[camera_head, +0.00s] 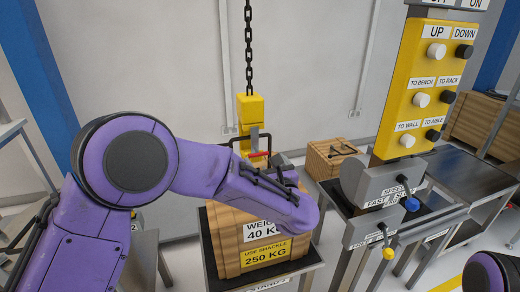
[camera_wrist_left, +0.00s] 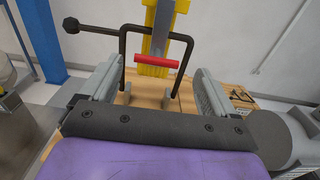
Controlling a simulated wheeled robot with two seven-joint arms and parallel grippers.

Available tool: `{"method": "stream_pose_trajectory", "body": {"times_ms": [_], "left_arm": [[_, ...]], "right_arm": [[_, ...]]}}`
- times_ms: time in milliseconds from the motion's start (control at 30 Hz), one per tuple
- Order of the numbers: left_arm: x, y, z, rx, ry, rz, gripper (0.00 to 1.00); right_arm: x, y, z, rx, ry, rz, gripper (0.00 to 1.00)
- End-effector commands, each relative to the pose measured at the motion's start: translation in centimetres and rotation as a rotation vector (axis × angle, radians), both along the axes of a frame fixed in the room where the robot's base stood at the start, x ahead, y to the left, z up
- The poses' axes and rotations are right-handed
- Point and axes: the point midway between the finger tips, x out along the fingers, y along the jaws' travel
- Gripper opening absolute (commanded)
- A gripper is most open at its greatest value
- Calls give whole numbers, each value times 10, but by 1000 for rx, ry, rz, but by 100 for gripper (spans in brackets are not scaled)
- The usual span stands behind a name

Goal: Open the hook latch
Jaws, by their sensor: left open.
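The yellow hook block (camera_head: 250,108) hangs on a black chain above the wooden crate (camera_head: 230,235); it also shows at the top of the left wrist view (camera_wrist_left: 181,28). A red bar (camera_wrist_left: 158,62) lies across its lower front, beside a dark bent frame (camera_wrist_left: 123,55) with a knob-ended rod. I cannot tell which part is the hook latch itself. My left gripper (camera_wrist_left: 152,78) is open, with one finger on each side of the red bar and a gap to both. In the head view my forearm hides most of the gripper. My right gripper is out of view.
A second wooden crate (camera_head: 330,158) sits behind. A grey bench (camera_head: 475,175) is at the far right.

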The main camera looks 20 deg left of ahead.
Motion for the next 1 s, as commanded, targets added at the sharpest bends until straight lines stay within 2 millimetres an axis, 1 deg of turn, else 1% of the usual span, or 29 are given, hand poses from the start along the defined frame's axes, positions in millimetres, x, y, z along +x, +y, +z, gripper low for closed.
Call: {"method": "stream_pose_trajectory", "body": {"times_ms": [33, 100, 200, 300, 433, 667, 700, 767, 800, 867, 900, 1000], "left_arm": [[10, 9, 2, 0, 1, 6, 89], [23, 19, 2, 1, 3, 6, 89], [39, 30, 1, 3, 3, 5, 89], [51, 37, 0, 4, 5, 1, 89], [58, 41, 0, 6, 5, -1, 89], [60, 39, -1, 7, 6, -3, 89], [59, 39, -1, 7, 6, -4, 76], [59, 39, -1, 7, 6, -3, 57], [59, 39, -1, 7, 6, -4, 44], [59, 39, -1, 7, 6, -4, 24], [59, 39, -1, 7, 6, -4, 11], [59, 39, -1, 6, 8, -4, 10]], "right_arm": [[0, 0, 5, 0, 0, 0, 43], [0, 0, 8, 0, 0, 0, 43], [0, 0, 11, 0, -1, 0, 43], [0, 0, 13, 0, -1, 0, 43], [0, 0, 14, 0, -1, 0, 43], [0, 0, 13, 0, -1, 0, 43], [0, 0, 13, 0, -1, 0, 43], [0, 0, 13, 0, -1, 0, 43], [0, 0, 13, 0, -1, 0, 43], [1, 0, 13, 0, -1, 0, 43], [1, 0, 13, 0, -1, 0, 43], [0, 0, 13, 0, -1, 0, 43]]}}
